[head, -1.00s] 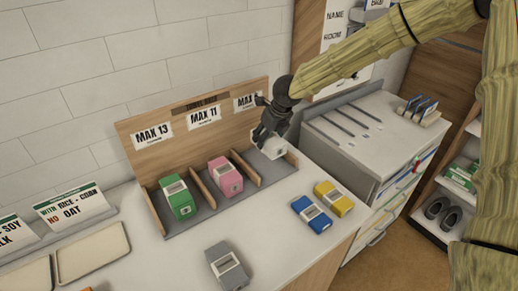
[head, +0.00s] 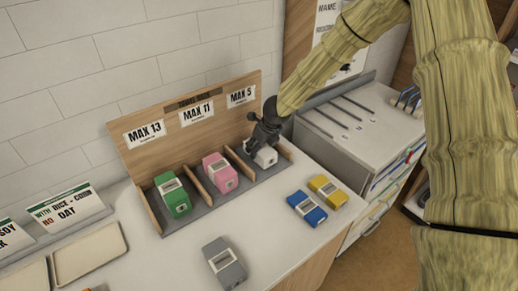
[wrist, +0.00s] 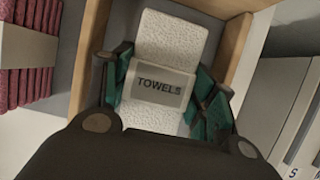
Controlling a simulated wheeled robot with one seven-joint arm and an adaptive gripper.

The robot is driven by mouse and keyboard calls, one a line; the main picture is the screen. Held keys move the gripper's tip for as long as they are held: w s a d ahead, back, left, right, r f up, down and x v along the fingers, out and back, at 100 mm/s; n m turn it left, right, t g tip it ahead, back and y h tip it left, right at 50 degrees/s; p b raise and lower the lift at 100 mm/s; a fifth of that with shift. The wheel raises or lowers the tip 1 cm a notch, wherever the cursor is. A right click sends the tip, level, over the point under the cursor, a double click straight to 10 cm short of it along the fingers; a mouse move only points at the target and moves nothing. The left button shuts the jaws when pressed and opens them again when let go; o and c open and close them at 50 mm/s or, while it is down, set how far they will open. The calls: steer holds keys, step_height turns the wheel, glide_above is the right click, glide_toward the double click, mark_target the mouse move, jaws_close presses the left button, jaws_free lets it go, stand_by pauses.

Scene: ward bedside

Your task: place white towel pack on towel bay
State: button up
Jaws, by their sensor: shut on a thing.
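The white towel pack (head: 266,157) is in the right-hand bay of the wooden rack, under the "MAX 5" sign. My gripper (head: 262,140) is above it, with its fingers shut on the pack's two sides. In the wrist view the white towel pack (wrist: 170,45) shows its "TOWELS" label between my gripper's green-padded fingers (wrist: 168,90). The towel bay (wrist: 232,45) has wooden dividers on both sides of the pack. I cannot tell whether the pack's underside touches the bay floor.
A pink pack (head: 220,172) and a green pack (head: 173,195) fill the bays to the left. Blue (head: 307,208), yellow (head: 327,191) and grey (head: 225,262) packs lie on the counter in front. A drawer cabinet (head: 350,125) stands at the right.

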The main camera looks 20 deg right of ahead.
steer(key=shift+w+f, duration=0.15)
steer(key=shift+f, duration=0.55)
steer(key=shift+r, duration=0.1)
steer(key=o, duration=1.1)
steer(key=b+v, duration=0.1)
steer(key=v, duration=1.1)
steer(key=shift+r, duration=0.1)
